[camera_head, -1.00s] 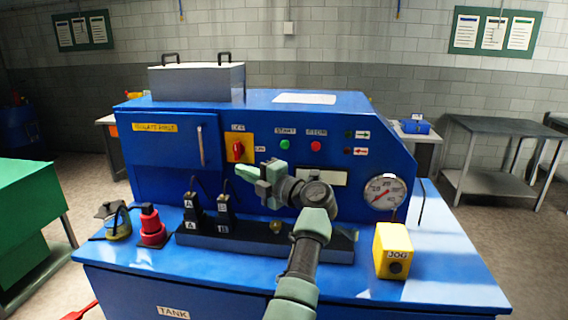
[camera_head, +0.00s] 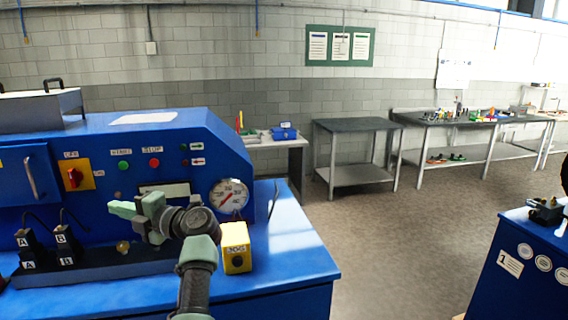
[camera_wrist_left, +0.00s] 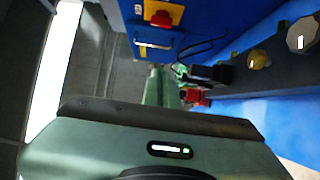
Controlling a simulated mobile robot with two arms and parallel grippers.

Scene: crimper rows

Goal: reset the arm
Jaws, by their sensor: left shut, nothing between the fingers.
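My left gripper (camera_head: 124,208) is shut and empty. In the head view it hangs in front of the blue machine (camera_head: 200,125), pointing left, with its arm rising from the bottom of the picture. It covers part of the panel below the start and stop buttons. In the left wrist view the gripper's fingers (camera_wrist_left: 157,88) point toward the machine's front, near the black levers and a red knob (camera_wrist_left: 195,97). My right gripper shows in neither view.
A yellow JOG box (camera_head: 236,247) stands on the machine's right ledge, below a round gauge (camera_head: 229,195). Grey tables (camera_head: 356,125) line the back wall. A second blue unit (camera_head: 520,265) stands at the right edge. The floor between is clear.

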